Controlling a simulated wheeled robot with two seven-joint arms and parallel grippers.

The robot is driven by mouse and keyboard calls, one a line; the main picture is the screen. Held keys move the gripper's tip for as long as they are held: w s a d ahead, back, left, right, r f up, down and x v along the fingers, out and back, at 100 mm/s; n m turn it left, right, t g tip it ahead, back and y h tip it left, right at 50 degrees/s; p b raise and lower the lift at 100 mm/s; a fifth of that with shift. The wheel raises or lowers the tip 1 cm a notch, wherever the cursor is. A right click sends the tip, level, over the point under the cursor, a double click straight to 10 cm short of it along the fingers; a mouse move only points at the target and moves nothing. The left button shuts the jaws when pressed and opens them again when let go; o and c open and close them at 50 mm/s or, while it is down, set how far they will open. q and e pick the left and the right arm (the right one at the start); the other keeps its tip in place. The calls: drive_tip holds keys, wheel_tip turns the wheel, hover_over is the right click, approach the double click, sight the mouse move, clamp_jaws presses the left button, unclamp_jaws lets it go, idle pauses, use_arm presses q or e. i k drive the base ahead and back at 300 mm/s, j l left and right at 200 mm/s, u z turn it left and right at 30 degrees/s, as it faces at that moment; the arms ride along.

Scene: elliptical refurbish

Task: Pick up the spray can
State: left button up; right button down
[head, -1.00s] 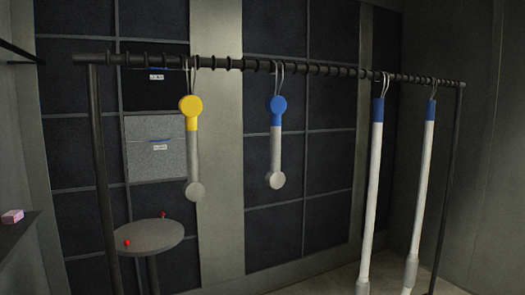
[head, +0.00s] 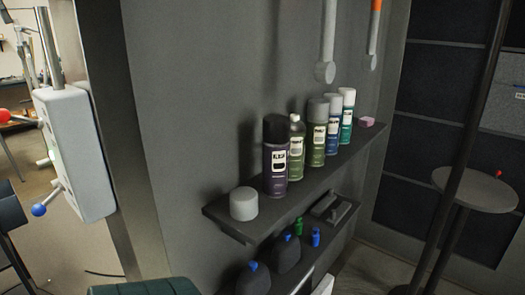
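Several spray cans and bottles stand upright in a row on a dark wall shelf (head: 238,219) in the middle of the head view. The nearest is a purple can with a black cap (head: 275,160). The frames do not show which one the task means. Neither of my grippers is in view.
A grey cylinder (head: 244,204) stands at the shelf's near end, a pink block (head: 367,122) at its far end. A lower shelf holds dark blue-capped bottles (head: 287,253). A round table (head: 475,190) and dark post (head: 462,150) are right; a grey box (head: 75,150) is left.

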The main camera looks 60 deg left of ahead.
sight(298, 130)
drive_tip(key=u, duration=1.65)
